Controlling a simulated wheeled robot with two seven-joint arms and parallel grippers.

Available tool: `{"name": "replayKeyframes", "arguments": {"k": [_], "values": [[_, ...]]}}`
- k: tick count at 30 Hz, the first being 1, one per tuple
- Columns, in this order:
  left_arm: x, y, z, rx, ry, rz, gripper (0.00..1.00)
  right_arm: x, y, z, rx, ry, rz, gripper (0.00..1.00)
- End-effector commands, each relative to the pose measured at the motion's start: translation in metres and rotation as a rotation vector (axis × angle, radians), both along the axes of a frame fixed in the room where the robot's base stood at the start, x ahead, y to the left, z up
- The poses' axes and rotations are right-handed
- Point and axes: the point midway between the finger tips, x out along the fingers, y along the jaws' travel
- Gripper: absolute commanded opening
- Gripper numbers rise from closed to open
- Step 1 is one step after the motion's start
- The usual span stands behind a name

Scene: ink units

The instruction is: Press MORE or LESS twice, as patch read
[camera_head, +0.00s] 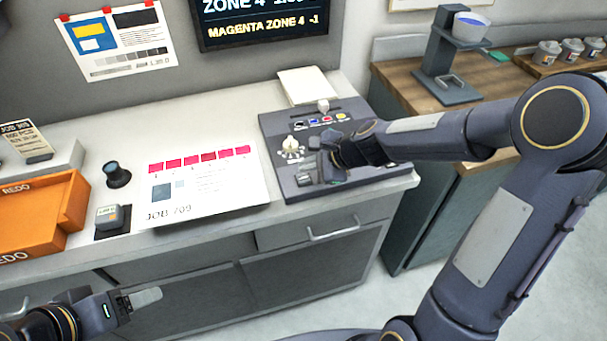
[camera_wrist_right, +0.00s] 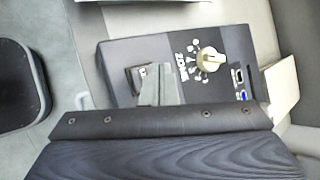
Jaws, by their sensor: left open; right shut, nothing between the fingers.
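The dark control panel (camera_head: 277,131) lies on the right end of the counter. It carries a pale zone knob (camera_head: 291,145), a row of coloured buttons (camera_head: 327,122) and keys (camera_head: 305,179) near its front edge, whose lettering I cannot read. My right gripper (camera_head: 322,163) is shut and empty above the panel's front part. In the right wrist view its fingers (camera_wrist_right: 160,88) cover part of the dark key area (camera_wrist_right: 134,78); contact cannot be told. The screen (camera_head: 265,22) reads MAGENTA ZONE 4 -1. My left gripper (camera_head: 142,300) is open and empty before the counter.
The JOB 709 sheet (camera_head: 222,197) with a row of magenta patches lies left of the panel. A small reader (camera_head: 109,217), a dark knob-like object (camera_head: 117,174) and an orange REDO tray (camera_head: 75,202) stand further left. A wooden side table (camera_head: 398,82) is at right.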

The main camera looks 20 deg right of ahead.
Motion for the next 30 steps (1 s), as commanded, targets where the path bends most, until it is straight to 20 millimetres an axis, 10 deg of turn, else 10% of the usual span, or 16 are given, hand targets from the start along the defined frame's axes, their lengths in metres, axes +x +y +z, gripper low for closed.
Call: {"name": "replayKeyframes", "arguments": {"k": [10, 30], "values": [[0.000, 0.000, 0.036, 0.000, 0.000, 0.000, 0.69, 0.000, 0.000, 0.039, -0.001, 0.000, 0.001, 0.00], [0.000, 0.000, 0.036, 0.000, 0.000, 0.000, 0.69, 0.000, 0.000, 0.039, 0.000, 0.000, 0.000, 0.00]]}}
